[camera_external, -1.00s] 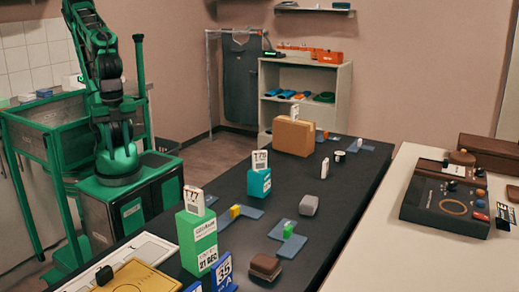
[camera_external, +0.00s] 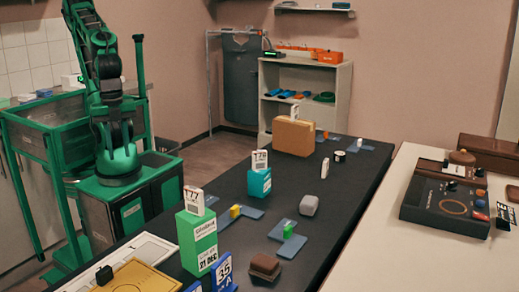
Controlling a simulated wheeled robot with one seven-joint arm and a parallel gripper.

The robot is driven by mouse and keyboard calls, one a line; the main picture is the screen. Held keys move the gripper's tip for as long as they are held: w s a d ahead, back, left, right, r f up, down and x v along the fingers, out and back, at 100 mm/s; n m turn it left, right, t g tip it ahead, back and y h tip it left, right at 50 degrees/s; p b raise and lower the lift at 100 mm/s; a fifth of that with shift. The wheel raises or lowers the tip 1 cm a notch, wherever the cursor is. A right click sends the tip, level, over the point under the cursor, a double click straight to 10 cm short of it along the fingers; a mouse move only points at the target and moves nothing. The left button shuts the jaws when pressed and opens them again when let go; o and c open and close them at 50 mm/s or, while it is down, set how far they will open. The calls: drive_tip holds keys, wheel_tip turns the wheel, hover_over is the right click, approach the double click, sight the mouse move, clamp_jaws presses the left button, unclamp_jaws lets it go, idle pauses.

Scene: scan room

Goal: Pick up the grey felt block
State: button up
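The grey felt block (camera_external: 309,205) is a small, rounded grey block on the dark table (camera_external: 345,190). It stands alone near the middle of the table, to the right of a flat blue L-shaped piece (camera_external: 285,232). My arm rises from its green base at the left, well away from the block. The arm runs out of the top of the picture, and my gripper cannot be made out.
A teal box (camera_external: 259,183) and a green box (camera_external: 197,240) with upright cards stand left of the block. A brown block (camera_external: 265,267) lies nearer the camera, and a larger tan box (camera_external: 293,136) stands farther back. The table's right side is mostly clear.

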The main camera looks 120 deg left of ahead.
drive_tip(key=shift+o, duration=0.3)
drive_tip(key=o, duration=0.7)
drive_tip(key=shift+c, duration=0.2)
